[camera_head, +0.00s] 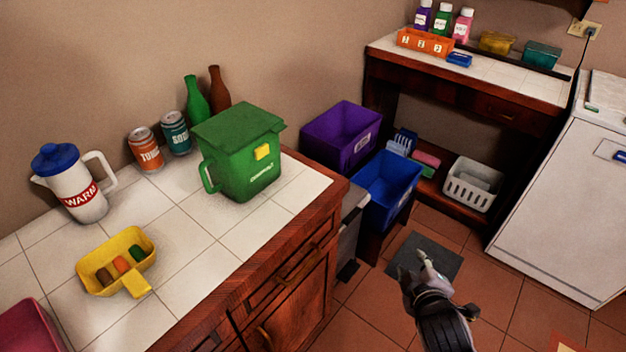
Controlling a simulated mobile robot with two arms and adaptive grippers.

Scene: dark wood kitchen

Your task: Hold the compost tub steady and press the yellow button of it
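The green compost tub (243,162) stands upright on the white tiled counter, near its right end. Its lid is down, its handle is on the left side, and white lettering shows on its front. The yellow button (263,152) is on the front face, just under the lid. My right gripper (426,262) is over the floor at the lower right, well apart from the tub and empty. Its fingers look close together, but I cannot tell whether they are open or shut. My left gripper is not in view.
Around the tub are a white jug (75,188), cans (145,149), bottles (195,100) and a yellow tray (138,240). Purple (328,140) and blue (378,195) bins stand right of the counter's wooden edge. Floor is open around my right gripper.

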